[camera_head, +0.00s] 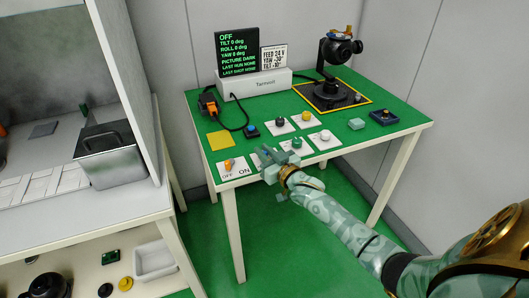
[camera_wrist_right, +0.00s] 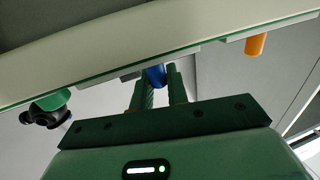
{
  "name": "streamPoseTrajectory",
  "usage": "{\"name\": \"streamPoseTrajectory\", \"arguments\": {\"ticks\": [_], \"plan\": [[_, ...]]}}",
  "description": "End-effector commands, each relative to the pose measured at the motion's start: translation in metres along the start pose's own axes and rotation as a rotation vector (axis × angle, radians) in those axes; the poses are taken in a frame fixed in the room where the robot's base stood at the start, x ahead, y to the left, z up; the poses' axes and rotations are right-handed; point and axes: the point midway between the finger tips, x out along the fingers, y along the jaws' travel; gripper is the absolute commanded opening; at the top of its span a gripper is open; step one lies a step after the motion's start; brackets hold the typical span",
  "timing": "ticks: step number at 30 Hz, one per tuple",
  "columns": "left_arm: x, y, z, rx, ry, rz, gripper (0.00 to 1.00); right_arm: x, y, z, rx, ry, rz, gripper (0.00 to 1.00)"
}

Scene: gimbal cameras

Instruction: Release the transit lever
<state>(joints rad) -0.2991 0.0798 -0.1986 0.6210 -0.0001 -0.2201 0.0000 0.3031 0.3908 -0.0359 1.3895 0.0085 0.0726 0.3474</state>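The black gimbal camera (camera_head: 338,50) stands on a dark base with a yellow border at the back right of the green table. No part is marked as the transit lever, so I cannot tell which one it is. My right gripper (camera_head: 268,157) is at the table's front edge, over a white control plate that it partly hides. In the right wrist view my right gripper (camera_wrist_right: 160,80) has its two fingers apart, with a blue knob (camera_wrist_right: 156,76) showing between their tips. I cannot tell whether they touch it. My left gripper is out of view.
An orange OFF/ON switch (camera_head: 228,163) is left of the right gripper. A green knob (camera_head: 296,143), a white knob (camera_head: 325,135) and other control plates lie close to it.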

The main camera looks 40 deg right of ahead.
Motion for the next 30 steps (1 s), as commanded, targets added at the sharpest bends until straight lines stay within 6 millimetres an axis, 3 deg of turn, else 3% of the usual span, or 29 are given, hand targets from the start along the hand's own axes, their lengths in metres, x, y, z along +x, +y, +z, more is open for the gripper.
{"name": "streamPoseTrajectory", "arguments": {"ticks": [9, 21, 22, 24, 30], "plan": [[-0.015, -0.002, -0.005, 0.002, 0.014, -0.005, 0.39, 0.004, -0.004, -0.004, 0.006, 0.005, 0.135, 0.0], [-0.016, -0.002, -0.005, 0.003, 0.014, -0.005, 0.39, 0.004, -0.005, 0.0, -0.001, 0.001, 0.173, 0.0], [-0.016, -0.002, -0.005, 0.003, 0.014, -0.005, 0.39, 0.004, -0.005, 0.0, -0.001, 0.001, 0.173, 0.19], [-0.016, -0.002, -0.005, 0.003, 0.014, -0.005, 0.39, 0.004, -0.005, 0.0, -0.001, 0.001, 0.172, 0.35], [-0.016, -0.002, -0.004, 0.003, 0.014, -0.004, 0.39, 0.004, -0.005, 0.0, 0.0, 0.0, 0.172, 0.35]]}}
